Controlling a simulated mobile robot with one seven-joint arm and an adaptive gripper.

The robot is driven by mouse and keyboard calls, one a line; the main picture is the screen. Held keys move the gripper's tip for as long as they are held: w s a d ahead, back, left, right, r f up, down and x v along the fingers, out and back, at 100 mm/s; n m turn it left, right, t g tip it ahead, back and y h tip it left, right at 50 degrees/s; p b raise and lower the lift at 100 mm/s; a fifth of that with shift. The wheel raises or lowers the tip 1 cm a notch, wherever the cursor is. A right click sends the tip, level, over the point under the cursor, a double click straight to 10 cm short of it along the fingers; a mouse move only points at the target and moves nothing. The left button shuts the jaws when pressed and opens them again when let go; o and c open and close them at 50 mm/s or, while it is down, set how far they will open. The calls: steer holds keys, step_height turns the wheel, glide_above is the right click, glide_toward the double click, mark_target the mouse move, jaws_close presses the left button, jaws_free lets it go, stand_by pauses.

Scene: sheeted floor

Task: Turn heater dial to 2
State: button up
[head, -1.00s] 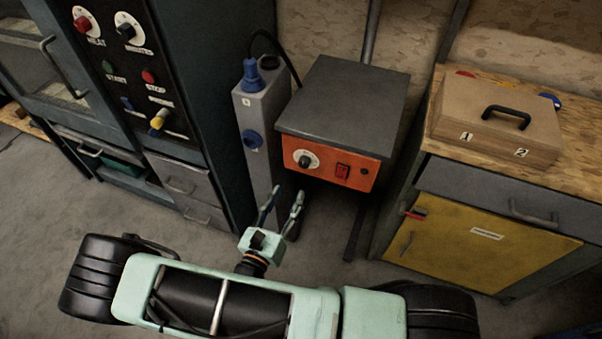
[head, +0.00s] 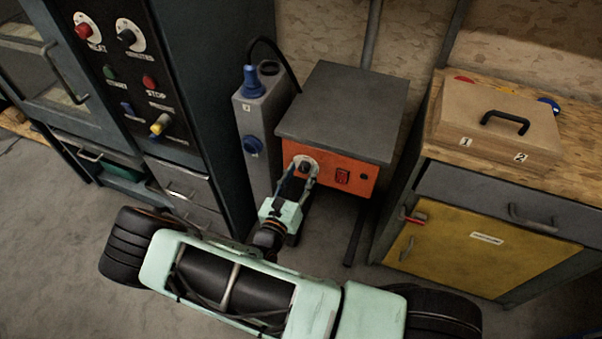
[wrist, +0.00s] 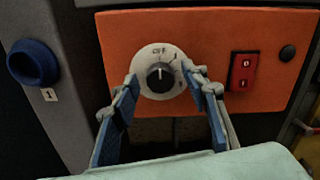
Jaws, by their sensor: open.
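The heater (head: 338,115) is a box with a dark grey top and an orange front panel. Its dial is a black knob on a white round plate (head: 305,165), left on the panel. The dial also shows in the wrist view (wrist: 160,75), where the knob's light pointer line points up. Contact with the knob cannot be told.
A red switch (wrist: 243,72) and a black button (wrist: 287,53) sit right of the dial. A grey post with a blue plug (head: 252,82) stands close on the left. A yellow-doored cabinet (head: 460,245) is at right, an oven-like unit (head: 190,60) at left.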

steer(key=shift+c, duration=0.2)
jaws_close()
steer(key=shift+m, duration=0.4)
steer(key=m, duration=0.2)
steer(key=shift+m, duration=0.4)
steer(key=m, duration=0.4)
steer(key=shift+d+m+p, duration=0.1)
steer(key=shift+m+p, duration=0.2)
steer(key=shift+p, duration=0.1)
steer(key=m, duration=0.3)
steer(key=shift+m, duration=0.3)
steer(key=shift+f+m, duration=0.1)
steer(key=shift+m, duration=1.8)
